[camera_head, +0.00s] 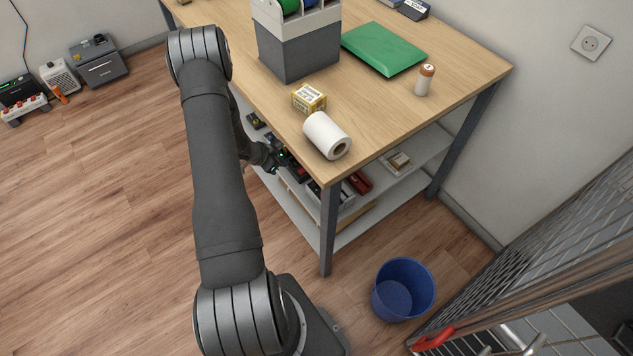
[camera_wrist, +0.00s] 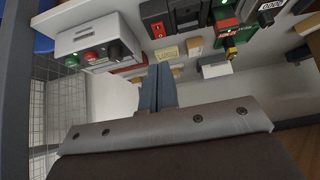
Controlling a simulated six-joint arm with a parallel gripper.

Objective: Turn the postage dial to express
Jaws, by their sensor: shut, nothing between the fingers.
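My gripper (camera_wrist: 158,72) is shut and empty, its fingers together in the wrist view. In the head view my gripper reaches the lower shelf under the counter top and is mostly hidden there. In the wrist view a pale box (camera_wrist: 97,27) carries a green knob (camera_wrist: 72,62), a red knob (camera_wrist: 91,56) and a black knob (camera_wrist: 117,49). The box is up and left of my fingertips, apart from them. I cannot tell which control is the postage dial, and no express mark is readable.
Beside the pale box sit a black device with a red switch (camera_wrist: 157,27) and a green device (camera_wrist: 232,44). In the head view the wooden counter top (camera_head: 460,70) holds a paper roll (camera_head: 325,134) near the corner. A blue bin (camera_head: 405,288) stands on the floor.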

